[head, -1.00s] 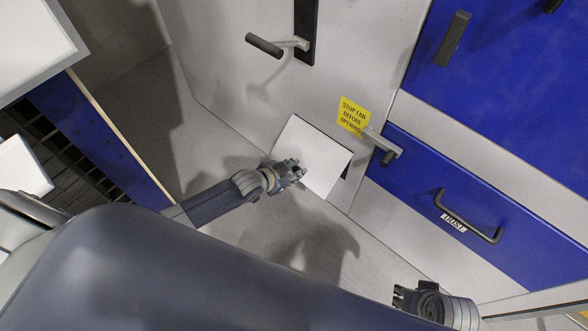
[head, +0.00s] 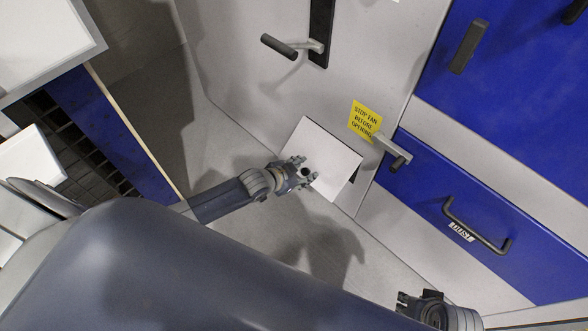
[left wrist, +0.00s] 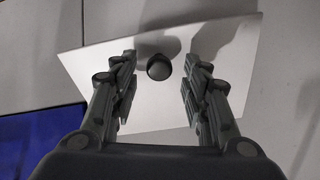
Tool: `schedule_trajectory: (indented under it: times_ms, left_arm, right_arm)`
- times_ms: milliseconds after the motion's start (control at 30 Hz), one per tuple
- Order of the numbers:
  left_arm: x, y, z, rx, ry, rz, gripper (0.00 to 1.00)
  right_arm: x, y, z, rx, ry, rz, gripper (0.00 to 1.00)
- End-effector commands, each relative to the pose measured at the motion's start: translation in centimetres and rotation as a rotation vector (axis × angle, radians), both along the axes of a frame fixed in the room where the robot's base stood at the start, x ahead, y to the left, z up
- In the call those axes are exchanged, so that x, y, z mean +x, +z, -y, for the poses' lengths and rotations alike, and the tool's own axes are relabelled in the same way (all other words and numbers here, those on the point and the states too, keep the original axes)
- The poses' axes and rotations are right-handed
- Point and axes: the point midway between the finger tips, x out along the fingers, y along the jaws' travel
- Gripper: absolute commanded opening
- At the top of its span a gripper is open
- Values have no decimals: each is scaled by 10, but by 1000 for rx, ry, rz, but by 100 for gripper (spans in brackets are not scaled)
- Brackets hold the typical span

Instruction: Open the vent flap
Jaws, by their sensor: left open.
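The vent flap (head: 337,158) is a pale, flat panel low on the grey cabinet wall, with a dark gap along its lower right edge. It looks tilted out from the wall. A dark round knob (left wrist: 159,67) on the flap shows in the left wrist view, between and just beyond my fingertips. My left gripper (head: 305,171) is open at the flap's left part, one finger on each side of the knob; contact is not visible. It also shows in the left wrist view (left wrist: 159,80). My right gripper (head: 405,301) is at the bottom right, partly cut off; its jaws are unclear.
A yellow sign (head: 365,120) reads "STOP FAN BEFORE OPENING". A grey latch handle (head: 392,150) is right of the flap, and a lever (head: 290,45) is above. A blue drawer (head: 425,178) with a black handle (head: 478,228) stands at right. Floor (head: 275,235) below the flap is clear.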

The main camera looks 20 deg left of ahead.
Motion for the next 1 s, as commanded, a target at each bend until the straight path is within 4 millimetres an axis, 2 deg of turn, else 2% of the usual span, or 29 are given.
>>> schedule_trajectory:
  times_ms: [167,600,800,1000]
  left_arm:
    - [-17,13,-6,1,-1,-1,42]
    - [-69,61,-26,1,0,2,42]
    - [-80,72,-30,0,0,2,42]
    - [-82,75,-30,-1,0,3,42]
  right_arm:
    - [0,0,0,-1,0,0,33]
    - [0,0,0,-1,0,0,33]
    - [0,0,1,-1,-1,0,33]
    - [0,0,1,-1,-1,0,33]
